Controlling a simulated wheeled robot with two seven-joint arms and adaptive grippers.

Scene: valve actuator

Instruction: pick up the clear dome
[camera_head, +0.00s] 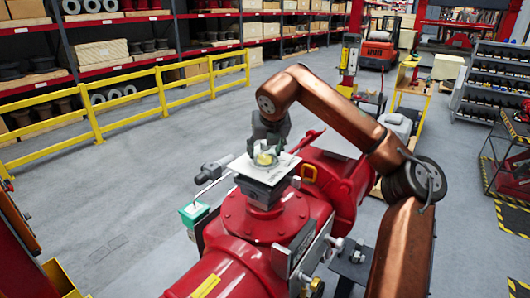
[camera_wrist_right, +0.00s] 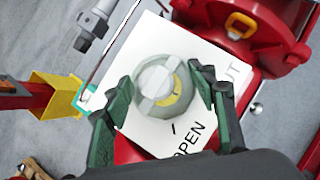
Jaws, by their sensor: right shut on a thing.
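The clear dome (camera_wrist_right: 165,92) is a see-through cap with a yellow part showing inside it. In the head view the dome (camera_head: 265,158) is on top of the red valve actuator (camera_head: 262,222). My right gripper (camera_wrist_right: 163,98) comes from above, with one dark green finger on each side of the dome, and it is shut on the dome. The dome shows no clear gap from the plate. My left gripper is not in view.
A grey cylindrical fitting (camera_head: 214,169) and a green-and-white box (camera_head: 194,213) stick out left of the plate. A yellow lifting eye (camera_head: 309,172) is to its right. A yellow railing (camera_head: 155,97) and shelves are farther back. Open floor lies to the left.

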